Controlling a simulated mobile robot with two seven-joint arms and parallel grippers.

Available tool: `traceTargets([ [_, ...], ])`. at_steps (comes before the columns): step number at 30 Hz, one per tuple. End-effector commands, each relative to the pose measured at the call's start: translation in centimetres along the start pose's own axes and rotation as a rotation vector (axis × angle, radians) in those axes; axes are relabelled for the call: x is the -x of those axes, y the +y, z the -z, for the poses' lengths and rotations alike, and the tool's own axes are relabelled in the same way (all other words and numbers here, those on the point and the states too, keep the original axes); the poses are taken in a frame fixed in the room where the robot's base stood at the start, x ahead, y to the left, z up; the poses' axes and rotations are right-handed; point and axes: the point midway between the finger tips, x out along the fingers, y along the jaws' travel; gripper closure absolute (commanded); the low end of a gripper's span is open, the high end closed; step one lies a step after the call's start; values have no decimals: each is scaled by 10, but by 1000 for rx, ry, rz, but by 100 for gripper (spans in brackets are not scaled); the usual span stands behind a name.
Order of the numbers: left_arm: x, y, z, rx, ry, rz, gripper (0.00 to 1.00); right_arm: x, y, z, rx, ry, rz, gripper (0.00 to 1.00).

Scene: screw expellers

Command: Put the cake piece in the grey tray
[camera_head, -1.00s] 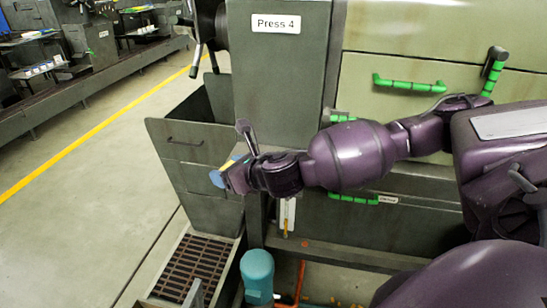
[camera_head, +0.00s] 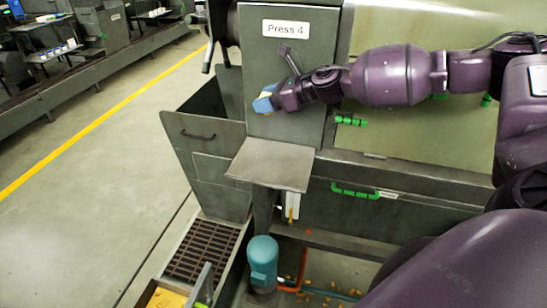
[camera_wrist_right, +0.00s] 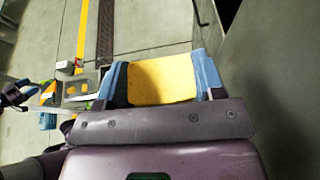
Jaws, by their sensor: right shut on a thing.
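The cake piece (camera_wrist_right: 162,80) is a yellow-tan slab in the right wrist view, held between the blue fingers of my right gripper (camera_wrist_right: 163,74). In the head view my right gripper (camera_head: 264,101) is in front of the Press 4 panel, above a flat grey plate, and the cake piece barely shows there. The flat grey plate (camera_head: 268,165) is bare and juts out below the gripper, apart from it. I cannot tell for certain which thing is the grey tray.
The Press 4 housing (camera_head: 330,28) stands close behind the gripper. A dark open bin (camera_head: 205,135) is to its left, and a teal motor (camera_head: 262,258) is below the plate. Open floor lies left.

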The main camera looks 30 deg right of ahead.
Motion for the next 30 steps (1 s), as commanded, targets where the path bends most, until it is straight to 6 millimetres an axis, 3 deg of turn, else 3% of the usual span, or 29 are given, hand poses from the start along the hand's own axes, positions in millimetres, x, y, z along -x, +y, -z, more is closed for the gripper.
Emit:
traceTargets([
  [8, 4, -1, 7, 0, 0, 0, 31, 16, -16, -6, 11, 1, -31, 61],
  [30, 3, -1, 5, 0, -2, 0, 31, -38, -16, 126, 10, -1, -31, 61],
])
